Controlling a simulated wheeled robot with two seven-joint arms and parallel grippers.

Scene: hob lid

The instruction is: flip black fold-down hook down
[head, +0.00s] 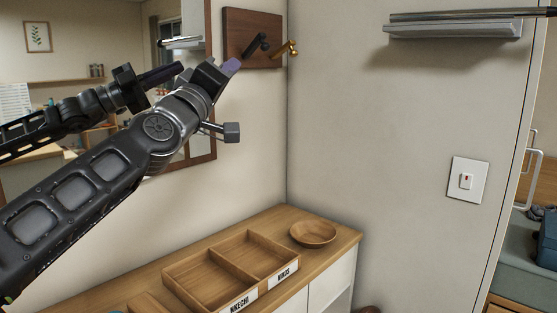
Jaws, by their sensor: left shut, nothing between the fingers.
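The black fold-down hook (259,43) is on a dark wooden board (238,22) on the wall at the top. It shows as a short black bar slanting up to the right, with a thicker knob-like end. A brass hook (289,49) is on the same board to its right. My left gripper (233,66) is just below and left of the black hook, with its purplish fingertips shut and empty. Whether the fingertips touch the hook or are in front of it, I cannot tell. My right gripper is not in view.
A mirror (211,110) hangs left of the board and reflects my arm. Below, a wooden counter (340,240) holds a divided tray (205,298) and a bowl (312,233). A shelf (455,29) and switch (467,181) are on the right wall. The wall below the board is clear.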

